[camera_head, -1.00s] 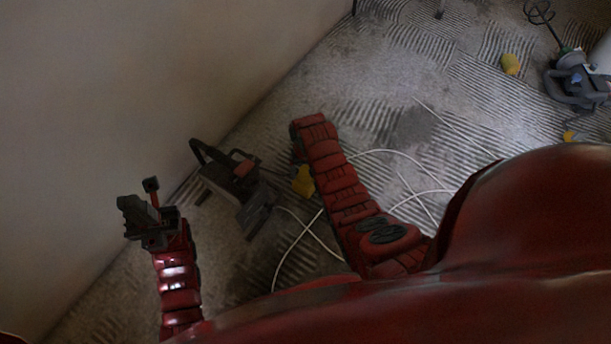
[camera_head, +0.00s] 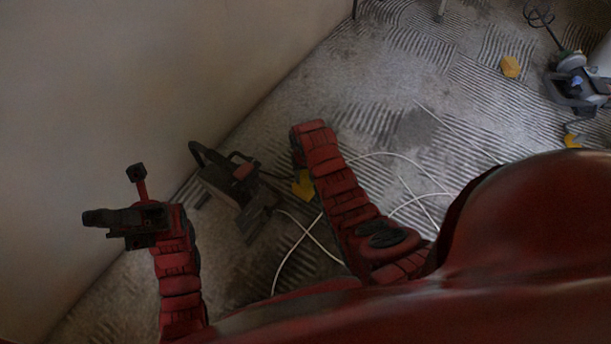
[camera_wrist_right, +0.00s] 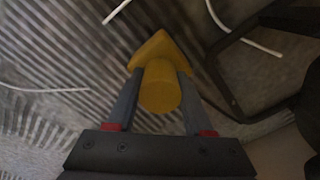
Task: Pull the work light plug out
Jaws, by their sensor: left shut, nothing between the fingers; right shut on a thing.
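A yellow plug-like piece (camera_wrist_right: 160,88) with a round end and a wedge-shaped far part sits between the fingers of my right gripper (camera_wrist_right: 158,78), which is shut on it. Part of this yellow piece also shows in the head view (camera_head: 303,184), beside my right arm, which hides the right gripper there. Whether it is joined to a socket or cord is not clear. A dark lamp-like device with a frame handle (camera_head: 236,186) stands on the floor to its left, by the wall. My left gripper (camera_head: 92,218) is shut and empty, left of that device.
White cords (camera_head: 300,240) loop over the ridged floor (camera_head: 400,75) around my right arm. Another yellow piece (camera_head: 510,66) and a grey mixer-like tool (camera_head: 575,85) lie at the upper right. The plain wall (camera_head: 120,80) bounds the left side.

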